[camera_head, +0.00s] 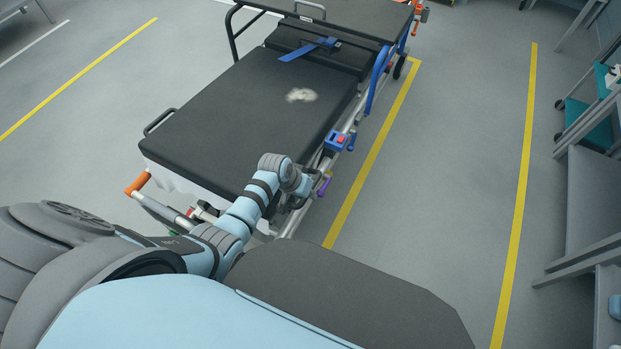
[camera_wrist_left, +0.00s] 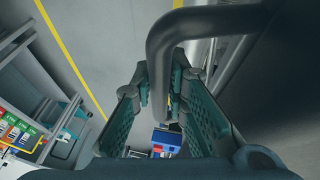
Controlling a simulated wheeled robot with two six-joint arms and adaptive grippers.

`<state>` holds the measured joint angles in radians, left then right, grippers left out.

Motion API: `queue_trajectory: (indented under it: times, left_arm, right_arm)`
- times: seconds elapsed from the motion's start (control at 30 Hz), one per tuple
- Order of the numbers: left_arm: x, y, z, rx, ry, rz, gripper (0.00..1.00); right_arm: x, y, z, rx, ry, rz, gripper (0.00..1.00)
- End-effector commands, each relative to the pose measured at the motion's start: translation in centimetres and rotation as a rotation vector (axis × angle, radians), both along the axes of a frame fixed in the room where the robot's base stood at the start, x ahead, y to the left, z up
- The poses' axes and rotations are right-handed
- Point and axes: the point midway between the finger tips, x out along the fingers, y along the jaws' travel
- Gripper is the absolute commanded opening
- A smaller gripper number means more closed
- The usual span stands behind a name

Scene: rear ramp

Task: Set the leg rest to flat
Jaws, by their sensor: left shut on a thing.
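The stretcher's near section, a black padded leg rest (camera_head: 230,125), stretches away from me in the head view. I cannot tell its exact tilt from this angle. My left gripper (camera_head: 298,200) is at its near right corner, largely hidden behind my own wrist. In the left wrist view, my left gripper (camera_wrist_left: 160,78) has its two green-lined fingers on either side of a dark grey bent tube handle (camera_wrist_left: 205,22) and is shut on it. The handle runs beside the dark underside or edge of the pad. My right gripper is not in view.
A blue and red control block (camera_head: 336,140) sits on the stretcher's right rail; it also shows in the wrist view (camera_wrist_left: 166,143). An orange grip (camera_head: 138,182) sticks out at the near left corner. A blue strap (camera_head: 308,48) lies farther up.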

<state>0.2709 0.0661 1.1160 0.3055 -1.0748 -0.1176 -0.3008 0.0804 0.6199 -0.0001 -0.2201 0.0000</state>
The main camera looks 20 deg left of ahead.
Motion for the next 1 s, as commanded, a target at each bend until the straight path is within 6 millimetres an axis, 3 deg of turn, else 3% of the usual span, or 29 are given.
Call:
queue_trajectory:
  times: [0.03,0.13,0.47,0.5,0.6,1.0]
  left_arm:
    - [-0.04,-0.03,-1.46,-0.001,-0.018,-0.001,0.0]
    - [-0.24,0.01,-2.29,-0.001,-0.042,0.0,0.0]
    - [-0.17,0.02,-2.1,-0.002,-0.051,0.001,0.0]
    - [-0.17,0.02,-2.08,-0.002,-0.051,0.001,0.18]
    - [-0.21,0.02,-2.11,-0.002,-0.049,0.001,0.34]
    - [-0.49,0.21,-1.55,-0.001,-0.048,0.001,0.35]
  right_arm:
    - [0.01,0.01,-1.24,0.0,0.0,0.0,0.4]
    - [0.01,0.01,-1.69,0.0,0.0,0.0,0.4]
    - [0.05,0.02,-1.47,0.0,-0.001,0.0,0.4]
    - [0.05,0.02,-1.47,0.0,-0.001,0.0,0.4]
    - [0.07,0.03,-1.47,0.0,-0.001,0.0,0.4]
    - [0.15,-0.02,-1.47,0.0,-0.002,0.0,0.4]
